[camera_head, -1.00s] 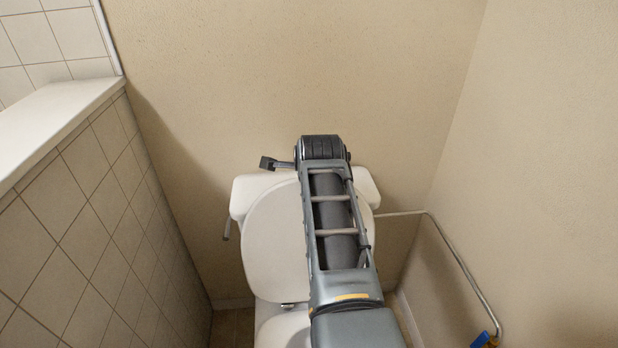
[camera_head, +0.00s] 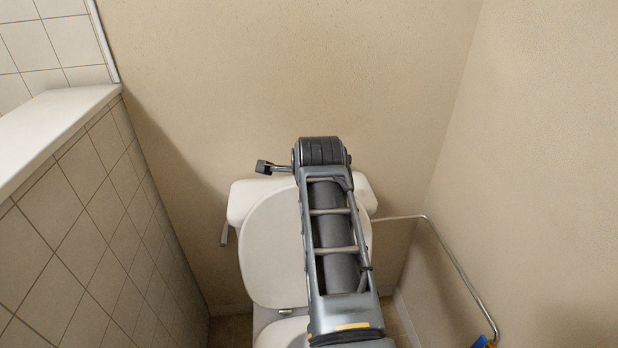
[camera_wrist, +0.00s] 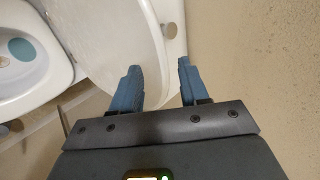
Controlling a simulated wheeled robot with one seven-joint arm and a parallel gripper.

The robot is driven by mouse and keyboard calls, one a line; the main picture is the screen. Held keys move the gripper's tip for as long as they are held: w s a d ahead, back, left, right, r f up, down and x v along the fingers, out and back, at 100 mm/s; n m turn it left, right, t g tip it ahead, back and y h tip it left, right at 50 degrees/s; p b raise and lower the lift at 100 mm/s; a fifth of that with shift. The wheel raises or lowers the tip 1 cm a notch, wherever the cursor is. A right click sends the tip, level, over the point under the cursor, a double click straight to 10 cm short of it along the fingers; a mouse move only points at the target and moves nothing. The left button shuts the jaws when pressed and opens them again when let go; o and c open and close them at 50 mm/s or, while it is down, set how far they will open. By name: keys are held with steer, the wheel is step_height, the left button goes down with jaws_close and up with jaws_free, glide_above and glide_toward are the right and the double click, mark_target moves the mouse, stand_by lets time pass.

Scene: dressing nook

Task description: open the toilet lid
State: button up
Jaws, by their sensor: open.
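The toilet's white lid (camera_head: 272,245) stands raised, close in front of the tank (camera_head: 242,196) in the head view. The bowl (camera_head: 283,333) shows below it, partly hidden by my arm. In the wrist view the lid (camera_wrist: 112,40) stands upright beside the open bowl (camera_wrist: 32,80), which has a bluish patch of water inside. My gripper (camera_wrist: 158,82) is open, its two blue fingers by the lid's edge. The left finger overlaps the lid in the picture; I cannot tell whether it touches.
A tiled half wall (camera_head: 75,215) with a white top stands at the left. A beige wall is behind the toilet and another at the right. A metal rail (camera_head: 455,262) bends along the right side, with a blue item (camera_head: 480,341) at its lower end.

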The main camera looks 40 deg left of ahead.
steer(key=shift+v, duration=2.5)
steer(key=d+f+n+t, duration=0.2)
steer(key=d+f, duration=1.4)
steer(key=d, duration=0.4)
steer(key=s+d+f+n+t+h, duration=0.1)
steer(key=s+d+f, duration=0.3)
steer(key=d, duration=0.5)
steer(key=s+d+f+t+h, duration=0.1)
steer(key=s+d+t, duration=0.1)
steer(key=s+d, duration=0.55)
steer(key=s+d+r+n+t+h, duration=0.2)
steer(key=s+d+r+n, duration=0.15)
steer(key=s+d, duration=1.15)
steer(key=s+d+r+t+h, duration=0.1)
steer(key=s+d+r, duration=0.2)
steer(key=s+r, duration=0.3)
steer(key=s+d+r+n+t+h, duration=0.1)
steer(key=s+d+r, duration=0.2)
steer(key=s+r, duration=0.4)
step_height(320, 180, up, 3)
steer(key=shift+s+r+h, duration=0.15)
steer(key=shift+s+h, duration=0.15)
steer(key=shift+s, duration=0.05)
